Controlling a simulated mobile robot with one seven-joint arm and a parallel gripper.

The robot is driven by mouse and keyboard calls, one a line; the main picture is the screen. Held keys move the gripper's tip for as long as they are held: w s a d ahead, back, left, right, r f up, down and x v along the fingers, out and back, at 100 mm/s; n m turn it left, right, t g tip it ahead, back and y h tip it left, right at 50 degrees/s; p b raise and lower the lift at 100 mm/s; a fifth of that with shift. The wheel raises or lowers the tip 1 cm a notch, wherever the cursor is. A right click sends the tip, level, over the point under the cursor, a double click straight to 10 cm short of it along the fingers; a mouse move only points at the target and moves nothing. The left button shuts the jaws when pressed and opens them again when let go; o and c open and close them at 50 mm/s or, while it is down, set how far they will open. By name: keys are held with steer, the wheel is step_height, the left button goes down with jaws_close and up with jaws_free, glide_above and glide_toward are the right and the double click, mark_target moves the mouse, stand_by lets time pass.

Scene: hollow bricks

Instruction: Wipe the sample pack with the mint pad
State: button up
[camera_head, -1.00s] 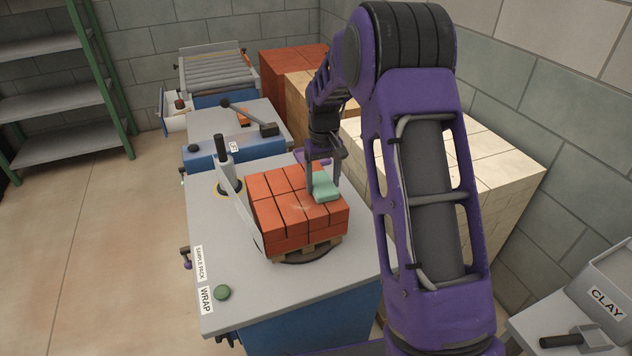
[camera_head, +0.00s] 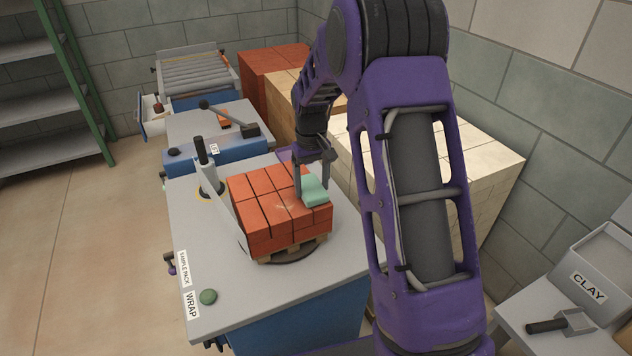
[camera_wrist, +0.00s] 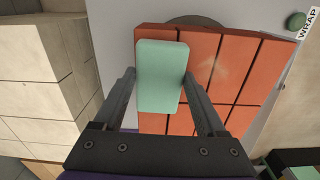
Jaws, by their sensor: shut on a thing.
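The sample pack (camera_head: 263,208) is a block of red-orange bricks on a small wooden pallet, standing on a dark round turntable on the grey wrap table. The mint pad (camera_head: 314,190) is a pale green block at the pack's right side, over its top. My gripper (camera_head: 313,178) is shut on the pad from above. In the wrist view the pad (camera_wrist: 162,75) sits between the two fingers, over the brick tops (camera_wrist: 225,70). Whether the pad's underside touches the bricks is hidden. A pale smudge (camera_head: 287,207) shows on the pack's top.
A grey upright arm (camera_head: 222,200) with a black handle stands at the pack's left. A green button (camera_head: 208,297) is at the table's front left. Cream bricks (camera_head: 470,165) are stacked behind my arm at right. A clay box (camera_head: 600,270) stands at lower right.

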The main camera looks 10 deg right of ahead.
mark_target(249, 216)
steer(key=shift+s+a+f, duration=0.1)
steer(key=shift+s+a, duration=0.1)
steer(key=shift+a, duration=0.75)
steer(key=shift+s+a, duration=0.2)
steer(key=shift+a, duration=0.8)
steer(key=shift+s+a+f, duration=0.1)
steer(key=shift+s+a, duration=0.1)
steer(key=shift+a, duration=0.75)
steer(key=shift+s+a+r, duration=0.1)
steer(key=shift+s+a, duration=0.1)
steer(key=shift+a, duration=0.95)
steer(key=shift+s+a+r, duration=0.1)
steer(key=shift+s+a, duration=0.15)
steer(key=shift+a, duration=0.85)
steer(key=shift+s+a, duration=0.2)
steer(key=shift+a, duration=0.95)
steer(key=shift+s+a+f, duration=0.1)
steer(key=shift+s+a, duration=0.1)
steer(key=shift+a, duration=0.65)
steer(key=shift+s+a+f, duration=0.1)
steer(key=shift+s+a, duration=0.1)
steer(key=shift+a, duration=0.65)
step_height(249, 216, up, 2)
steer(key=shift+r+p, duration=0.15)
steer(key=shift+p, duration=0.3)
steer(key=shift+r, duration=1.9)
steer(key=shift+w+r, duration=0.1)
steer(key=shift+r, duration=1.4)
